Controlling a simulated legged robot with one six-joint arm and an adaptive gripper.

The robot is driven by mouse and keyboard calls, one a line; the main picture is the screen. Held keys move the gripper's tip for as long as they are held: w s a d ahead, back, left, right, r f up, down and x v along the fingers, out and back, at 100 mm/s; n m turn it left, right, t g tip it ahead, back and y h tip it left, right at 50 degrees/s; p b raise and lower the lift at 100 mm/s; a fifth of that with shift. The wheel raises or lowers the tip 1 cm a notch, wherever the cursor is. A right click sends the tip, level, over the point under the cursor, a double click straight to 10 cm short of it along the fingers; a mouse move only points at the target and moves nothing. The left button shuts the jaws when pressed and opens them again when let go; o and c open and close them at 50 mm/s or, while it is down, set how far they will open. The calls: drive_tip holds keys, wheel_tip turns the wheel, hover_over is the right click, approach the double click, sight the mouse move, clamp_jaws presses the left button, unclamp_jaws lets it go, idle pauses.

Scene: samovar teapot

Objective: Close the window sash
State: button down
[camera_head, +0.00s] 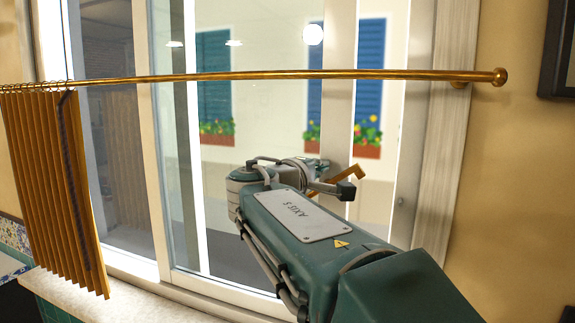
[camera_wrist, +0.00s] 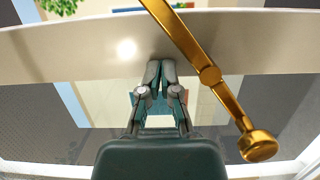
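The window has white uprights and glass. A pale upright, seemingly the window sash (camera_head: 341,45), stands right of the middle in the head view, with a clear strip between it and the right jamb. A brass handle (camera_head: 374,175) shows just beyond my arm. The head view mostly hides the fingers behind my arm.
A brass curtain rod (camera_head: 250,76) crosses in front of the window above my arm, ending at the right wall. A pleated orange curtain (camera_head: 45,190) hangs bunched at the left. A pale sill (camera_head: 75,300) runs below. A dark frame (camera_head: 558,50) hangs at the upper right.

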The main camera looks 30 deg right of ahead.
sight(350, 171)
drive_tip(key=s+d, duration=0.4)
drive_tip(key=shift+s+d, duration=0.1)
drive_tip(key=shift+s, duration=0.25)
drive_tip(key=shift+w+r, duration=0.1)
